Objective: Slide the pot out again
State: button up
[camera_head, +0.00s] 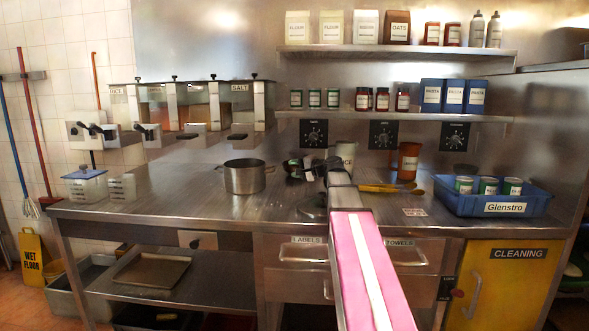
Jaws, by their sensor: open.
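A small steel pot (245,178) stands upright on the steel counter (190,208), left of the middle. Its rim faces up and it looks empty, though the inside is only partly visible. My gripper (293,168) is just right of the pot, above the counter at the end of my arm. It is open. A small gap seems to separate it from the pot's right side. The fingers are dark and small, and part of the gripper is hidden behind my wrist.
A blue crate (497,206) with cans stands at the right. A lidded clear container (85,185) stands at the left. Counter in front of the pot is clear.

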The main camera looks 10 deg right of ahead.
aim_at(275, 167)
jog(key=x, duration=1)
jog(key=shift+w+a+f, duration=0.1)
jog(key=shift+w+a, duration=0.2)
jog(key=shift+c, duration=0.2)
grip_shut()
